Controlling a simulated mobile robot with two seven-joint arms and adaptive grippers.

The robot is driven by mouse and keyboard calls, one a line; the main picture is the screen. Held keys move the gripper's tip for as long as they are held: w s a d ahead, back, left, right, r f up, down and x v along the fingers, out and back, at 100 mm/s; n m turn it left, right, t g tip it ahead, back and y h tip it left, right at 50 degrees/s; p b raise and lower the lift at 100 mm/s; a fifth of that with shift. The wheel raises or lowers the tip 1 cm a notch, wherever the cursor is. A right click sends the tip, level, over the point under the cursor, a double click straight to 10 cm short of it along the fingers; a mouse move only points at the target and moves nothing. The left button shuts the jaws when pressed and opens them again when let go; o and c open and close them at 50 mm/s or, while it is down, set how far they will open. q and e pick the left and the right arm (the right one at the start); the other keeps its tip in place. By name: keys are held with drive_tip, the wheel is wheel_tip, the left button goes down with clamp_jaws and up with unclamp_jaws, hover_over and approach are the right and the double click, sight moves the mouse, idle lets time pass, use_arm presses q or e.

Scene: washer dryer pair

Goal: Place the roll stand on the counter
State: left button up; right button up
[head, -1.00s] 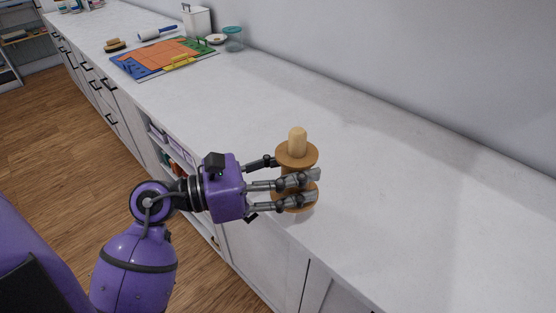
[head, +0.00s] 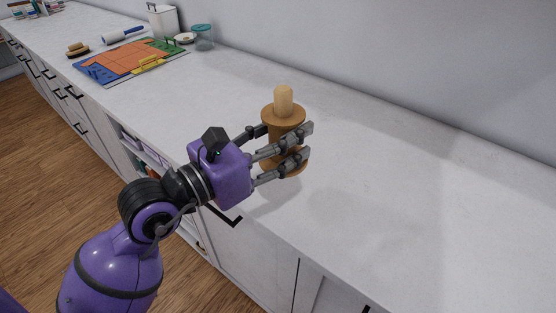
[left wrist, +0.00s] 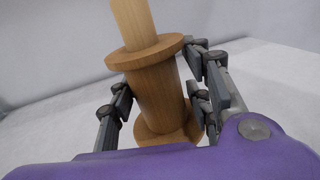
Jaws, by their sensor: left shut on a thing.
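The wooden roll stand (head: 283,113) is a spool with a pale peg on top and a round flange above and below its waist. My left gripper (head: 284,145) is shut on its waist and holds it nearly upright over the front part of the white counter (head: 390,205). A faint shadow lies on the counter to its lower right. I cannot tell whether its base touches the counter. In the left wrist view the roll stand (left wrist: 158,92) stands between the fingers, slightly tilted in the picture. My right gripper is not in view.
A colourful mat (head: 132,60) with a yellow item (head: 147,64) lies farther along the counter. Near it are a brush (head: 77,50), a lint roller (head: 122,35), a white canister (head: 162,22) and a teal-lidded jar (head: 203,37). The counter right of the stand is clear.

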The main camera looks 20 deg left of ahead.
use_arm(q)
drive_tip(key=shift+w+a+f, duration=0.3)
drive_tip(key=shift+w+f, duration=0.05)
drive_tip(key=shift+w, duration=0.2)
drive_tip(key=shift+w+a+f, duration=0.3)
drive_tip(key=shift+w, duration=0.2)
drive_tip(key=w+a+f, duration=0.1)
drive_tip(key=f, duration=0.1)
drive_tip(key=w+f+b, duration=0.1)
drive_tip(key=f, duration=0.2)
drive_tip(key=w+a+f, duration=0.1)
drive_tip(key=w+f, duration=0.1)
drive_tip(key=f, duration=0.1)
drive_tip(key=shift+a+f+b, duration=0.25)
drive_tip(key=shift+a+b, duration=0.05)
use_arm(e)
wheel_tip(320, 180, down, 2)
